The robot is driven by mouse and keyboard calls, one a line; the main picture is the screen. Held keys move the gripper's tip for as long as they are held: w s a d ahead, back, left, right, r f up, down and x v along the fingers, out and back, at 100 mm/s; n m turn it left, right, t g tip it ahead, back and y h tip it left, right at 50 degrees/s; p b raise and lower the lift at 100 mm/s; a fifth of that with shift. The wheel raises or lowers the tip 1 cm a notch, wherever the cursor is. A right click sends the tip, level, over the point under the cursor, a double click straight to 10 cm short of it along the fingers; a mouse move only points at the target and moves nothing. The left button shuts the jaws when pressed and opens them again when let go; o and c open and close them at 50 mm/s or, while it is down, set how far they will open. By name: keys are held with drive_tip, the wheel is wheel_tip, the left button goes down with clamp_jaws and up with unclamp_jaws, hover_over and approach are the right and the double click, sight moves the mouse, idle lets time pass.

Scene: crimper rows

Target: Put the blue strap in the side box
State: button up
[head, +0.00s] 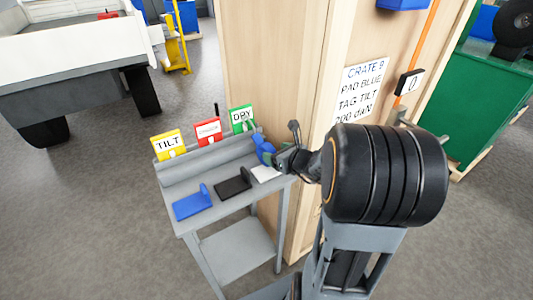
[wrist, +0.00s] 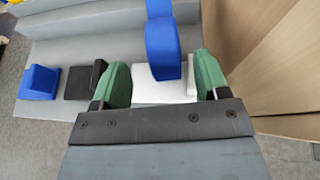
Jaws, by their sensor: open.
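My gripper (head: 281,157) is open above the right end of a small grey stand. In the wrist view its two green fingers (wrist: 161,76) are apart, on either side of a blue piece (wrist: 163,42). This blue piece also shows at the fingertips in the head view (head: 264,148); whether it is the blue strap, and whether it touches a finger, I cannot tell. A white pad (wrist: 164,92) lies below it. A blue box-like thing (head: 403,3) is on the wooden crate's side at the top edge, mostly cut off; I cannot tell if it is the side box.
The grey stand (head: 222,213) also holds a blue L-shaped pad (head: 192,204) and a black one (head: 233,186). Yellow, red and green tags (head: 168,145) stand along its back. The tall wooden crate (head: 268,75), with an orange strap (head: 418,45), rises close behind the gripper.

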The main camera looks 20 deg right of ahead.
sight(270, 149)
drive_tip(key=shift+p+x, duration=0.5)
drive_tip(key=shift+x, duration=2.95)
drive_tip(key=shift+d+r, duration=0.1)
drive_tip(key=shift+d, duration=0.05)
drive_tip(key=c, duration=1.2)
clamp_jaws()
drive_tip(key=shift+r, duration=0.2)
